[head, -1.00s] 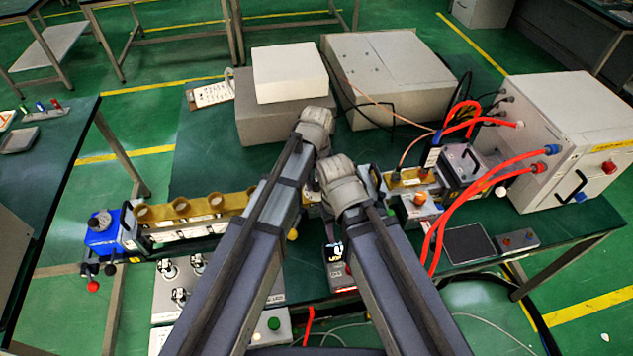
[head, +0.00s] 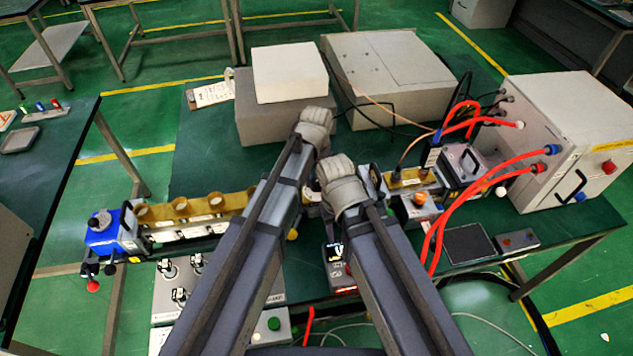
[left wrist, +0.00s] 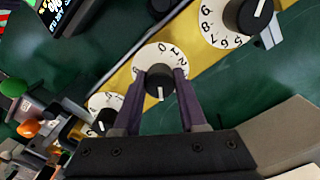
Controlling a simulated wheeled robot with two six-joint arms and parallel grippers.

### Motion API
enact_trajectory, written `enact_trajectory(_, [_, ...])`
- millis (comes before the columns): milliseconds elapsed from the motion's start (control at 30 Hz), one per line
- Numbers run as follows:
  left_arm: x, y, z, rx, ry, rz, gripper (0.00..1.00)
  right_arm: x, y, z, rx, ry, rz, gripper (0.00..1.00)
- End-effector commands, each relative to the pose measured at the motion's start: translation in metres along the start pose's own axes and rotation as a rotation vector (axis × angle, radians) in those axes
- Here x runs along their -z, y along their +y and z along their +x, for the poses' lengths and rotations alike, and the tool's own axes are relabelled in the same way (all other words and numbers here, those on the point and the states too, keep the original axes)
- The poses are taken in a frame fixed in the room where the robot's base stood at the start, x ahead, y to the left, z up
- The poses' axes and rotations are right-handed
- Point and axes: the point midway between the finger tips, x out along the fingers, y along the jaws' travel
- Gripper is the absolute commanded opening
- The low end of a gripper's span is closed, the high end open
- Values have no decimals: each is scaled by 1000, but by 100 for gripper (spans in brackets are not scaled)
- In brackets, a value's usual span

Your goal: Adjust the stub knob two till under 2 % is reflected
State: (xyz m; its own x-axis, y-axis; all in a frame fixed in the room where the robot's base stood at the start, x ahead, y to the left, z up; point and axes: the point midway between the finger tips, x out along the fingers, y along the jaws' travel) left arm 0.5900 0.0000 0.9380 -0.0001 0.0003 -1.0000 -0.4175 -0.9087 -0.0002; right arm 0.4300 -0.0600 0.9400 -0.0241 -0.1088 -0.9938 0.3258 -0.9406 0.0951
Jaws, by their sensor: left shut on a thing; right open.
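In the left wrist view my left gripper (left wrist: 160,82) is shut on the middle black stub knob (left wrist: 159,92). Its two fingers grip the knob's sides over a white numbered dial (left wrist: 150,56), and the knob's white line points down in the picture. Another knob (left wrist: 255,16) is at the upper right and a third (left wrist: 104,118) at the lower left. In the head view my left gripper (head: 316,122) and right gripper (head: 341,182) are close together; the arms hide the knobs and fingertips. My right gripper is open. A small lit display (head: 334,254) is too small to read.
A yellow waveguide (head: 232,201) runs along the bench, with a blue unit (head: 104,234) at its left end. A white cabinet (head: 545,130) with red hoses stands at the right. Grey boxes (head: 390,80) stand behind my grippers. Green bench shows at the left rear.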

Motion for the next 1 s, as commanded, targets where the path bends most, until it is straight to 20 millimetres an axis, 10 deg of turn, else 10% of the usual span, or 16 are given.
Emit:
enact_trajectory(800, [0, 0, 0, 0, 2, 120, 0, 0, 0, 0, 0, 0, 0, 50])
enact_trajectory(833, [0, 0, 0, 0, 2, 120, 42, 0, 0, 0, 0, 0, 0, 50])
enact_trajectory(1000, [0, 0, 0, 0, 1, 119, 61, 0, 0, 0, 0, 0, 0, 50])
